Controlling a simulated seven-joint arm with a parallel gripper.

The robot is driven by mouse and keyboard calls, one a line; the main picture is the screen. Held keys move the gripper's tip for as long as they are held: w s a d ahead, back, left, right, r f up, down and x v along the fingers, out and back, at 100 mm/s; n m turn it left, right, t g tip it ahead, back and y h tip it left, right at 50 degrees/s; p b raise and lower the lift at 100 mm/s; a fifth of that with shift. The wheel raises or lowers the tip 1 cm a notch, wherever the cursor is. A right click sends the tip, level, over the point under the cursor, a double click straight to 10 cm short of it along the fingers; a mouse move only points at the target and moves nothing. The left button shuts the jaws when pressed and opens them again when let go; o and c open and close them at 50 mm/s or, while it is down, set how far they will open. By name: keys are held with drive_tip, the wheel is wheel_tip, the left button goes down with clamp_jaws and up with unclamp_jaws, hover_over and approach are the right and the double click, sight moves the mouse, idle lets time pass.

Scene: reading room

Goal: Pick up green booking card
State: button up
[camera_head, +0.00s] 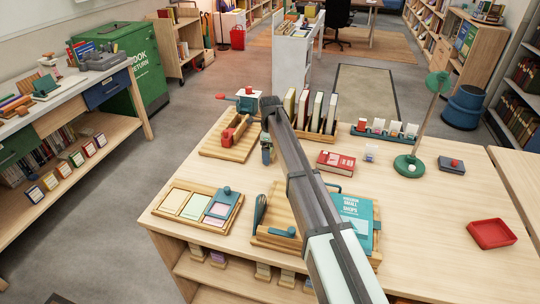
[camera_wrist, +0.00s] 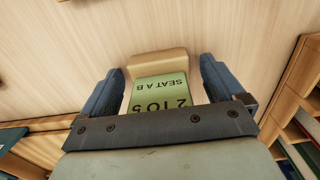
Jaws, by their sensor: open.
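The green booking card (camera_wrist: 160,90) shows in the wrist view with dark printing, upside down in the picture, reading "2 TO 5" and "SEAT A B". A beige block (camera_wrist: 158,63) is at its far end. My gripper (camera_wrist: 162,66) is open, with one blue finger on each side of the card and visible gaps between. The lower part of the card is hidden by the gripper's crossbar. In the head view my gripper (camera_head: 267,153) is low over the table, beside the wooden tray with a red tool; I cannot make out the card there.
On the table (camera_head: 440,235) are a wooden tray with a red tool (camera_head: 232,130), a book rack (camera_head: 312,112), a red book (camera_head: 336,162), a green lamp (camera_head: 410,166), a card tray (camera_head: 198,205), a teal book (camera_head: 357,215) and a red tray (camera_head: 491,234). The right-hand tabletop is mostly clear.

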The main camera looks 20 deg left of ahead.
drive_tip(key=shift+c, duration=0.2)
drive_tip(key=c, duration=1.2)
